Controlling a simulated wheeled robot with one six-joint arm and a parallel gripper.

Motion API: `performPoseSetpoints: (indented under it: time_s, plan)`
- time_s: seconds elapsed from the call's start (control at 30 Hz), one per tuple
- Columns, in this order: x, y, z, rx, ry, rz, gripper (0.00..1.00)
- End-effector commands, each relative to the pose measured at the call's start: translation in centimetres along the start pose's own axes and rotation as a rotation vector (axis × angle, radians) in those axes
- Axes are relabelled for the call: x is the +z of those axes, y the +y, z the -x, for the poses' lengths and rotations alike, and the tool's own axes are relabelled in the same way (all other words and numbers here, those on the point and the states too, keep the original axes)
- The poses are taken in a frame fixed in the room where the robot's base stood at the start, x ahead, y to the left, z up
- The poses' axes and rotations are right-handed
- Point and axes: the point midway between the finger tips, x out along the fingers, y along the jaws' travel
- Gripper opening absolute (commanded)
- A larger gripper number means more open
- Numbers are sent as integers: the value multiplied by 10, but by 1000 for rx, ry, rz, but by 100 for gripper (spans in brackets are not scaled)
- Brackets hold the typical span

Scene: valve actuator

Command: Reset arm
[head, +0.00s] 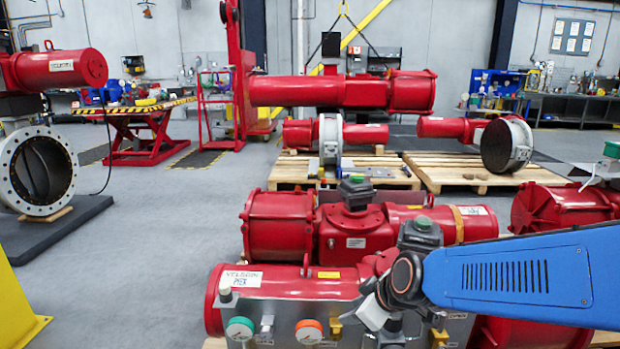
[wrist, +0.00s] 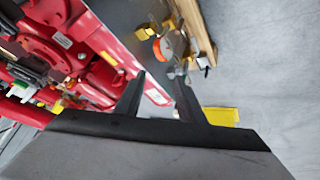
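My blue arm (head: 520,275) reaches in from the right in the head view. Its dark wrist joint (head: 405,277) is in front of the red valve actuator (head: 290,284) with the gauge panel. My gripper (wrist: 158,76) shows in the wrist view as two dark fingers, apart, with nothing between them. In the head view its fingers cannot be made out clearly against the panel. In the wrist view, the red actuator (wrist: 85,50) lies beyond and left of the fingers. The orange-rimmed gauge (wrist: 166,47) is beyond the fingertips.
A green-rimmed gauge (head: 239,330) and an orange-rimmed gauge (head: 309,332) stick out from the panel. Another red actuator (head: 360,232) lies behind. More actuators rest on pallets (head: 480,170) farther back. A yellow stand (head: 18,310) is at left. Grey floor (head: 140,260) is open left of the actuators.

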Motion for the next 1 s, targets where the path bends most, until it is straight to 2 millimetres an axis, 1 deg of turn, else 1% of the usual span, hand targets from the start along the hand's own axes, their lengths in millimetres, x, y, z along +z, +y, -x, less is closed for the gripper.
performPoseSetpoints:
  time_s: [0.03,0.17,0.3,0.37,0.5,0.6,0.7,0.8,0.9,1.0]
  plan:
    - [8,5,16,6,-8,-48,35]
    - [33,10,51,15,-50,-180,35]
    - [64,14,89,43,-103,-328,35]
    - [78,14,105,62,-128,-392,35]
    - [113,12,142,119,-188,-551,35]
    - [136,9,165,165,-229,-655,35]
    - [154,6,182,206,-259,-740,35]
    - [166,3,194,236,-279,-797,35]
    - [173,1,199,251,-289,-825,35]
    - [174,1,200,255,-292,-833,35]
